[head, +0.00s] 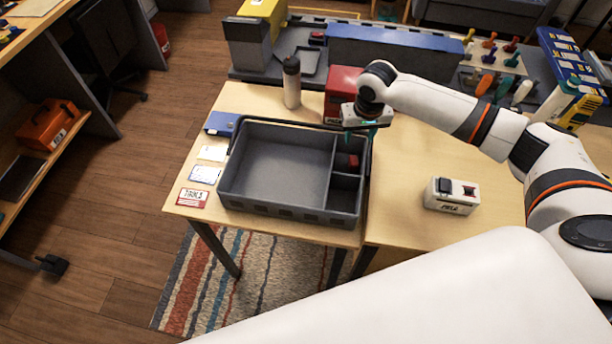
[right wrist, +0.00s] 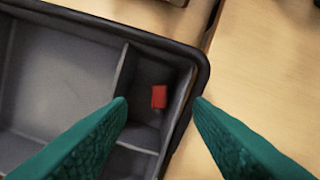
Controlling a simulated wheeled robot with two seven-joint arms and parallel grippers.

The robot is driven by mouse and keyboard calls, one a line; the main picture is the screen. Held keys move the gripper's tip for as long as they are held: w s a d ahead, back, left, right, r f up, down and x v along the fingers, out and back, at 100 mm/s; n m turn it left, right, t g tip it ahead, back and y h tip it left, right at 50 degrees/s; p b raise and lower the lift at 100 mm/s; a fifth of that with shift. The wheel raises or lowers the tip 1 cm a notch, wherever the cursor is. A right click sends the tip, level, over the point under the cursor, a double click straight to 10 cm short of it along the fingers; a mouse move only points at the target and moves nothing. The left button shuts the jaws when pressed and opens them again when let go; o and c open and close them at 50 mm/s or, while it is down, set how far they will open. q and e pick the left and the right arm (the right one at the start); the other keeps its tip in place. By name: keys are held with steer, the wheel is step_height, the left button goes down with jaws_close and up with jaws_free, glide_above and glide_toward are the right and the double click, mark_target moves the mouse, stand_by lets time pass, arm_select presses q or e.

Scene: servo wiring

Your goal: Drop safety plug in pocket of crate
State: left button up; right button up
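The grey crate (head: 275,207) sits on the wooden table, with one large compartment on the left and small pockets on the right. A small red block, which looks like the safety plug (head: 352,161), lies in the far right pocket. It also shows in the right wrist view (right wrist: 159,97), against the pocket's grey inside and apart from both fingers. My right gripper (head: 366,135) is above the crate's far right corner. Its two green fingers (right wrist: 160,99) are spread wide with nothing between them. My left gripper is not in view.
A white box with a dark switch (head: 451,196) stands right of the crate. A red box (head: 341,90) and a bottle (head: 291,82) stand behind it. Cards (head: 204,174) lie to its left. The table between crate and white box is clear.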

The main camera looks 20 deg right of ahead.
step_height(320, 180, up, 12)
steer(key=s+b, duration=0.1)
steer(key=shift+s+a, duration=0.2)
steer(key=shift+s, duration=0.2)
steer(key=shift+f, duration=0.15)
stand_by(0.3)
